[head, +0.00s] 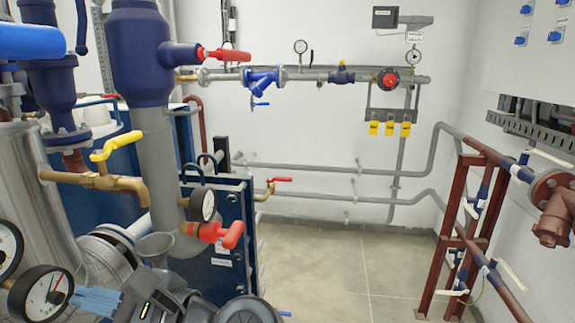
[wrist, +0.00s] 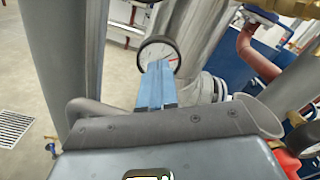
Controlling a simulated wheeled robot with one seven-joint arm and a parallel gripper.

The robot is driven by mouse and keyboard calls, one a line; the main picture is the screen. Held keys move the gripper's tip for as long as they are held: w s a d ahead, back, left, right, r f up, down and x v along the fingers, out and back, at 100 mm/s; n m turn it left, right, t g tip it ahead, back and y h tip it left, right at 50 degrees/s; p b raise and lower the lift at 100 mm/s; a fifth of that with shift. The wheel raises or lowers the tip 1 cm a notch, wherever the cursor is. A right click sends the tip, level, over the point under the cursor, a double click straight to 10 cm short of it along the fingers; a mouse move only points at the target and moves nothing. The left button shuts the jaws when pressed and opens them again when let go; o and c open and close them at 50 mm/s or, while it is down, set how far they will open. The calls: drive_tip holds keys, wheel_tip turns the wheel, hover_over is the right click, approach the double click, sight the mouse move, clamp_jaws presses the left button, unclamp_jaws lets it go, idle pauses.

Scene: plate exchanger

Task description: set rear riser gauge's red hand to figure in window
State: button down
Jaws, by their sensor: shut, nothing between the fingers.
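My gripper (head: 82,299) is at the lower left of the head view, its blue fingers shut and empty. The fingers point at a round white-faced gauge (head: 42,296) with a black rim and a red hand pointing up and right. In the wrist view my gripper (wrist: 158,66) overlaps the lower part of the gauge face (wrist: 157,50); a bit of red shows at its right. I cannot tell whether the fingertips touch it. A second gauge (head: 8,247) is cut by the left edge. A dark box (head: 385,17) hangs on the back wall; no figure on it is legible.
Another gauge (head: 208,206) stands by the grey riser, above a red-handled valve (head: 222,234). A yellow-handled tap (head: 118,146) juts out above my arm. Two small gauges (head: 301,46) (head: 414,57) sit on the back wall piping. Tiled floor (head: 320,265) is free at centre right.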

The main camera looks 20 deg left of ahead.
sight(47, 290)
idle(0.3)
drive_tip(key=m+b, duration=0.1)
drive_tip(key=m, duration=0.1)
drive_tip(key=m+b, duration=0.1)
drive_tip(key=m, duration=0.1)
drive_tip(key=w+f+m+b, duration=0.1)
drive_tip(key=m, duration=0.1)
drive_tip(key=shift+a, duration=0.2)
drive_tip(key=x, duration=0.2)
drive_tip(key=b+x, duration=0.1)
drive_tip(key=x, duration=0.1)
drive_tip(key=shift+w+r, duration=0.1)
drive_tip(key=shift+r, duration=0.25)
drive_tip(key=shift+p+x, duration=0.4)
drive_tip(key=shift+x, duration=0.5)
drive_tip(key=shift+f, duration=0.15)
drive_tip(key=shift+f, duration=0.2)
drive_tip(key=shift+s+f+p, duration=0.25)
drive_tip(key=shift+p, duration=1.2)
drive_tip(key=shift+r+p, duration=0.25)
drive_tip(key=shift+p, duration=0.15)
